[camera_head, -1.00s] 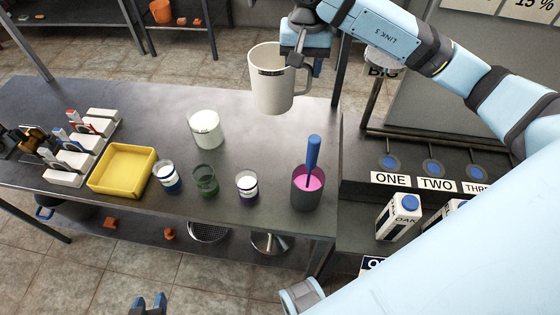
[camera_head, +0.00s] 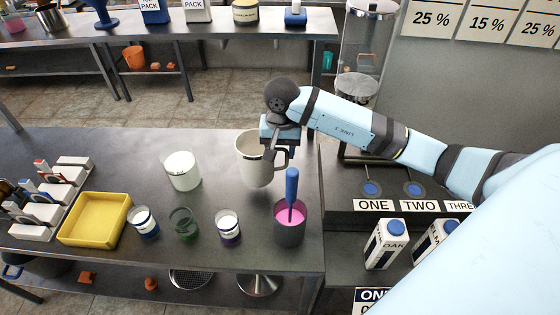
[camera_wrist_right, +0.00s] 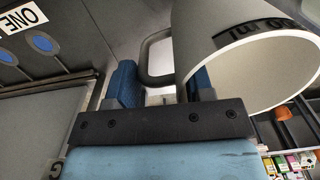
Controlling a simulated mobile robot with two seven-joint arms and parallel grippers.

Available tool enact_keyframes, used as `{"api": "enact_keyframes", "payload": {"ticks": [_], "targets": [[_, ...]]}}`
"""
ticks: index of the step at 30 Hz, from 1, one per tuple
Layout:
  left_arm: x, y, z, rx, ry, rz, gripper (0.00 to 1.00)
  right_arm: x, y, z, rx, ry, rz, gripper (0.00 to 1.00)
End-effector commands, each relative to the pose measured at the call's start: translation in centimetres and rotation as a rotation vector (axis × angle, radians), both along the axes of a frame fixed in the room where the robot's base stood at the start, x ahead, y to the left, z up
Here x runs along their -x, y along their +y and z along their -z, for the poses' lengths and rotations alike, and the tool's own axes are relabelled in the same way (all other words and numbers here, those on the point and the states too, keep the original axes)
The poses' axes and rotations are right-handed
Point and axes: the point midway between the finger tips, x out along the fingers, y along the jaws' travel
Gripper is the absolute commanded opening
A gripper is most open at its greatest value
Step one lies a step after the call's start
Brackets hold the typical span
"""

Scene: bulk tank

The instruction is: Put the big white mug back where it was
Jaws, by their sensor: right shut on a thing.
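The big white mug (camera_head: 254,166) is upright at the back right part of the metal table (camera_head: 330,245), behind the pink-filled dark cup. My right gripper (camera_head: 272,152) comes down from above and is shut on the mug at its handle side. I cannot tell whether the mug's base touches the table top. In the right wrist view, the mug's open mouth and dark lettering (camera_wrist_right: 255,35) fill the upper right, with its handle (camera_wrist_right: 152,58) by the fingers of my right gripper (camera_wrist_right: 165,88). My left gripper is out of view.
Close by stand a white pot (camera_head: 182,172), the dark cup with pink contents and a blue stick (camera_head: 288,228), small jars (camera_head: 185,224) and a yellow tray (camera_head: 95,218). Cartons (camera_head: 385,245) and a dispenser (camera_head: 365,75) are at the right. The table behind the white pot is clear.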

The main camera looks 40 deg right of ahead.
Motion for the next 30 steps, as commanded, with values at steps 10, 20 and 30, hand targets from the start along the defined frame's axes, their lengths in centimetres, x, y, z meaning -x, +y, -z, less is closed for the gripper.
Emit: {"api": "enact_keyframes", "payload": {"ticks": [10,20,30], "targets": [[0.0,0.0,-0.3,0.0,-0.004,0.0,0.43,0.1,0.1,3.4,-0.002,0.002,0.001,0.0],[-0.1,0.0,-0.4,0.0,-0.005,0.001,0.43,0.0,0.0,4.8,0.0,-0.001,-0.001,0.0],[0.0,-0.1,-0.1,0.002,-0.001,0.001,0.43,0.0,0.0,5.1,0.001,0.0,-0.001,0.73]]}}
